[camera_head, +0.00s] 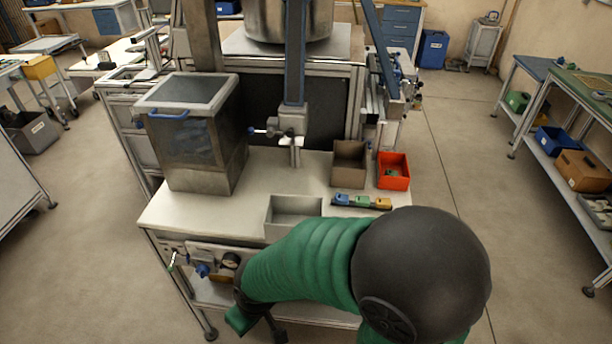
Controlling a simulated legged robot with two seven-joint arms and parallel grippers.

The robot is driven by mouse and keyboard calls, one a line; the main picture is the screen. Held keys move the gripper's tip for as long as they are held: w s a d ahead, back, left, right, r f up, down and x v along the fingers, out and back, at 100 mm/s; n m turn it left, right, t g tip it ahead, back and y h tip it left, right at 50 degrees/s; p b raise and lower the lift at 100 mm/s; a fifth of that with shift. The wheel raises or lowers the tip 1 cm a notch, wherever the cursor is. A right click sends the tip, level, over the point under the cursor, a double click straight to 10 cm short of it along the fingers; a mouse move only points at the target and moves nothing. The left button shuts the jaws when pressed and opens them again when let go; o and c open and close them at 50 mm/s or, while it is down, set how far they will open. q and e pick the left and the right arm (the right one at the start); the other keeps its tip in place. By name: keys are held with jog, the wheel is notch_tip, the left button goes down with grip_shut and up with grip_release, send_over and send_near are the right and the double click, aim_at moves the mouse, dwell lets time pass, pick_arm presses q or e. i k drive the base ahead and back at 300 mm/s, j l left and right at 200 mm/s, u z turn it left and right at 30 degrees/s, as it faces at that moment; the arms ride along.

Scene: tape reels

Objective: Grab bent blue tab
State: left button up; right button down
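A small blue piece (341,199) sits at the left end of a dark strip on the table, beside a green piece (362,201) and a yellow piece (382,203). It is too small to tell whether it is a bent tab. A blue handle (169,115) is on the front of the clear-sided box, and a blue knob (202,271) is on the table's front panel. My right arm, green with a black round joint, reaches left across the table's front. Its far end (254,318) is low before the table, apart from these blue parts; its finger opening is unclear. My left gripper is out of view.
The table (190,211) has clear room at its left. A grey open bin (292,204), a brown bin (349,164) and an orange bin (393,171) stand on it. The tall clear-sided box (195,140) stands at back left. A blue post rises behind.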

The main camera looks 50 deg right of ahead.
aim_at(339, 198)
jog(key=z, duration=1.85)
